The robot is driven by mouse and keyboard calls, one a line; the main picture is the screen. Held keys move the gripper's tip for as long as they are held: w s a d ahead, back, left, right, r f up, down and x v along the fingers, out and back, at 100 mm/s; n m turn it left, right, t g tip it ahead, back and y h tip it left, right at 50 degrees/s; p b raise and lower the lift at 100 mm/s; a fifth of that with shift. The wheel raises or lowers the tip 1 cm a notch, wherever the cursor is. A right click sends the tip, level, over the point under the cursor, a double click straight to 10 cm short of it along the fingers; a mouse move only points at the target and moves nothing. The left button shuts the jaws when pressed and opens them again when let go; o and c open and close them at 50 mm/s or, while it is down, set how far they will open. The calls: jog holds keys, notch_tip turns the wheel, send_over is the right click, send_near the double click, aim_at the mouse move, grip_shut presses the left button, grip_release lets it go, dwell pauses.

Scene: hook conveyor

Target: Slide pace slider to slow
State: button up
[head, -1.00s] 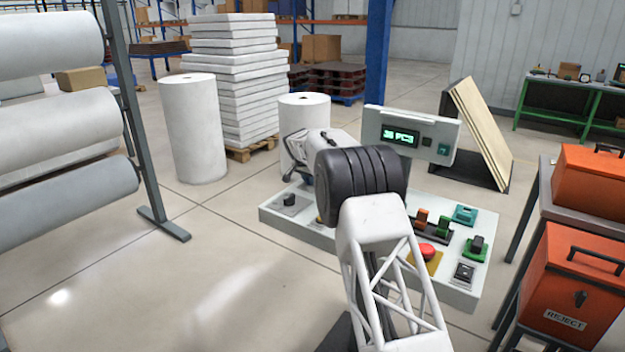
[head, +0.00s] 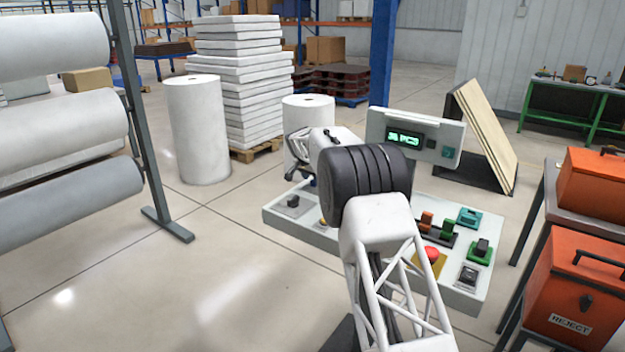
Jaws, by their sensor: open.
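The white control panel (head: 300,232) stands in the middle. An orange slider knob (head: 426,221) and a green slider knob (head: 448,229) sit side by side on a dark plate on its right half; I cannot read labels to tell which sets the pace. My gripper (head: 294,172) is at the panel's back left, above its left part and well away from these knobs. It is open, and its fingers are small and partly hidden by my wrist. My arm covers the middle of the panel.
Near the sliders are a red button (head: 431,254), a green-based black switch (head: 481,249), a teal control (head: 469,216) and a black rocker (head: 468,274). A dark knob (head: 293,201) is at left. A display (head: 405,137) stands behind. Orange bins (head: 580,290) are at right.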

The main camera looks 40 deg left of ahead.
jog(key=v, duration=0.6)
jog(key=shift+r, duration=0.2)
dwell(0.5)
